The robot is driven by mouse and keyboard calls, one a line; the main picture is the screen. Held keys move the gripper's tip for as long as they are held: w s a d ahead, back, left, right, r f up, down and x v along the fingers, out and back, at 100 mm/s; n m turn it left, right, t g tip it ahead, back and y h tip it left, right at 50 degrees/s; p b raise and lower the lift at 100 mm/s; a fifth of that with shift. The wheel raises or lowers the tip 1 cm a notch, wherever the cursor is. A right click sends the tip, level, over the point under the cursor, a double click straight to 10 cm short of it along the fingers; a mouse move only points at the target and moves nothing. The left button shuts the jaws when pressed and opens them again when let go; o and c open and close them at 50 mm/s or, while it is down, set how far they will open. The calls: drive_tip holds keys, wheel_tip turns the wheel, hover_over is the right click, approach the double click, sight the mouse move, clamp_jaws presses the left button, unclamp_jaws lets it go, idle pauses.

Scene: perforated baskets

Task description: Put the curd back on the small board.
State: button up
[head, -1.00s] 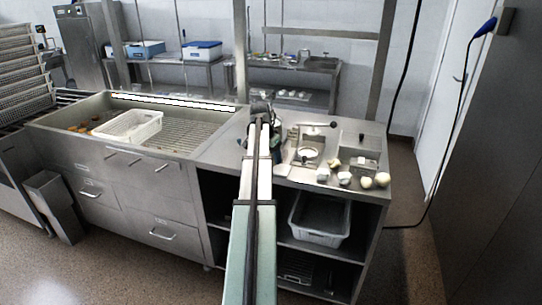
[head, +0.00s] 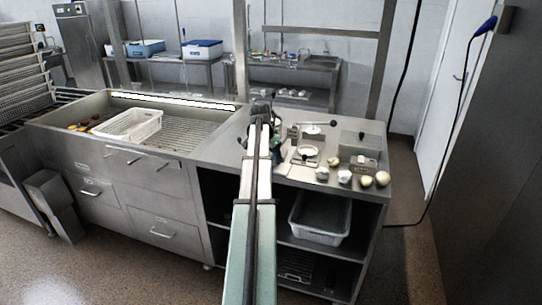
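Several pale, rounded lumps that look like curd lie along the front right of the steel worktop; one (head: 345,176) is near the front edge and another (head: 382,179) is by the right corner. A small light square plate or board (head: 297,161) lies behind them, with a round white shape (head: 308,151) on it. It is too small to tell which piece is which. My gripper (head: 262,106) is at the far end of my outstretched arm, above the worktop, left of the board. Its fingers are dark and unclear, and whatever is below it is hidden.
A white perforated basket (head: 128,126) stands in the steel sink trough (head: 190,143) at left. A metal box (head: 360,144) stands at the worktop's back right. A grey bin (head: 319,222) sits on the shelf below. The worktop left of my arm looks clear.

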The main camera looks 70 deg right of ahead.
drive_tip(key=shift+f, duration=0.2)
drive_tip(key=o, duration=1.2)
drive_tip(key=shift+o, duration=0.2)
drive_tip(key=shift+r, duration=4.05)
